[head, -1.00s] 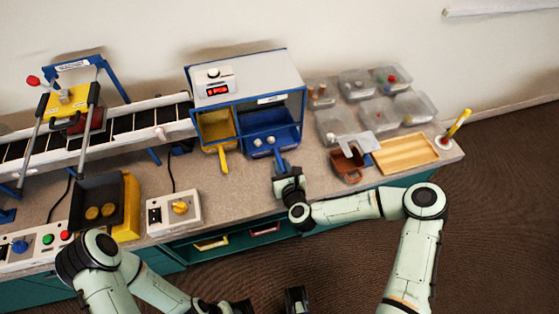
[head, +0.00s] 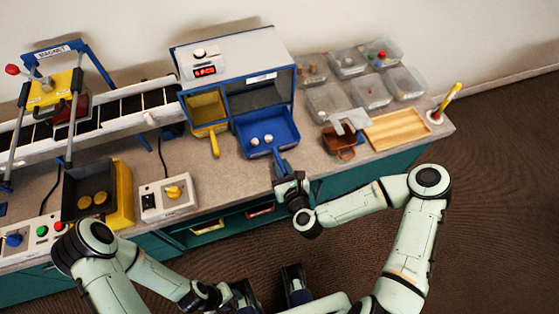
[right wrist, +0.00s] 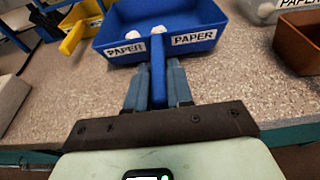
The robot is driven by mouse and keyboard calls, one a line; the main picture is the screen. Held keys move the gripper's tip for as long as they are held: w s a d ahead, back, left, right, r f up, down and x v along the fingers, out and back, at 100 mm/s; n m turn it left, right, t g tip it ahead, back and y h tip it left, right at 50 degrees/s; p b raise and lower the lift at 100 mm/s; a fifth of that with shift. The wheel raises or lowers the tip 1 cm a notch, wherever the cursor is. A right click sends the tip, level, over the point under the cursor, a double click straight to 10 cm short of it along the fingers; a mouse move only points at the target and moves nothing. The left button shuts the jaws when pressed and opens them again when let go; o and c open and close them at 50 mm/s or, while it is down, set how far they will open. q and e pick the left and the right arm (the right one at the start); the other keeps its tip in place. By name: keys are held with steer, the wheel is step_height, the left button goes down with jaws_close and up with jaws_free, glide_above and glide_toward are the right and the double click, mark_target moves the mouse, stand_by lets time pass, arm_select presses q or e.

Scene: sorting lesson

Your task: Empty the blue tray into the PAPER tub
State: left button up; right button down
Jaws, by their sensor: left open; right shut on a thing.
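The blue tray (head: 286,133) is pulled forward from the right bay of the grey machine and holds two white balls (head: 261,140). In the right wrist view, PAPER labels show on the tray's front (right wrist: 196,38). My right gripper (head: 283,173) is shut on the tray's blue handle (right wrist: 158,65). A clear tub (right wrist: 262,10) with a partly cropped PAPER label stands at the top right of the wrist view. It appears to be the front left clear tub (head: 322,108) in the head view. My left gripper (head: 270,288) is open and empty, low in front of the bench.
A yellow tray (head: 205,108) sits in the bay beside the blue one. A brown container (head: 340,141) and wooden tray (head: 402,130) stand right, with several clear tubs behind. A control box (head: 166,198) and black bin (head: 90,180) are left.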

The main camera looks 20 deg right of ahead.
arm_select(q)
steer(key=r+p, duration=0.2)
steer(key=w+r+p, duration=0.1)
steer(key=r+p, duration=0.1)
steer(key=shift+w+r, duration=0.1)
arm_select(e)
steer(key=s, duration=0.6)
steer(key=shift+s, duration=0.2)
steer(key=shift+d, duration=0.1)
